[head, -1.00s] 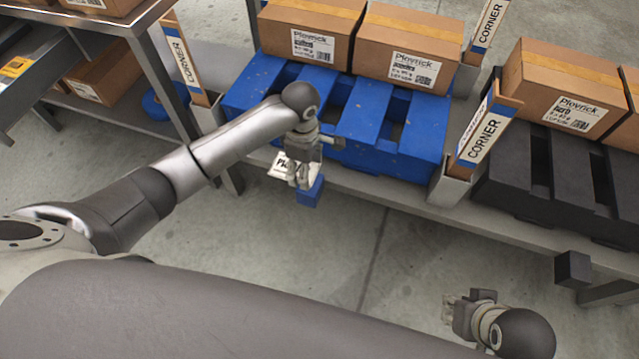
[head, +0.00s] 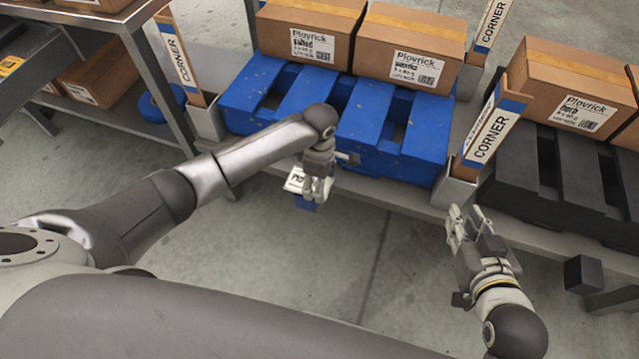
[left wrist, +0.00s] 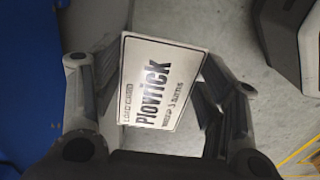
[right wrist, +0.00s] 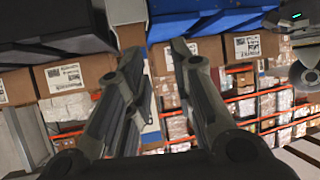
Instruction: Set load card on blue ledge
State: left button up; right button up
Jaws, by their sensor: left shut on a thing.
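The load card (head: 294,180) is a small white card with black print. My left gripper (head: 318,188) is shut on it, and the card shows between its fingers in the left wrist view (left wrist: 160,82). The blue ledge (head: 306,204) is a small blue block at the front of the shelf, below the blue pallet. My left gripper and the card cover part of it in the head view; whether the card touches it I cannot tell. My right gripper (head: 466,222) is open and empty, in front of the shelf at the right; its parted fingers show in the right wrist view (right wrist: 156,55).
A blue pallet (head: 375,122) bearing brown boxes (head: 410,45) stands on the grey shelf behind my left gripper. Posts marked CORNER (head: 490,135) flank it. A black pallet (head: 545,175) and a black ledge (head: 582,274) are at the right. The floor in front is clear.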

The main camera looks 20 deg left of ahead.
pick_arm(q)
jog(key=shift+f, duration=0.3)
pick_arm(e)
jog(key=shift+w+a+r+t, duration=0.15)
jog(key=shift+w+r+t, duration=0.25)
jog(key=shift+r, duration=0.2)
pick_arm(q)
jog(key=shift+f, duration=0.1)
jog(key=o, duration=0.9)
jog(key=shift+c, duration=0.2)
pick_arm(e)
jog(key=shift+s+f, duration=0.2)
jog(key=shift+f, duration=0.1)
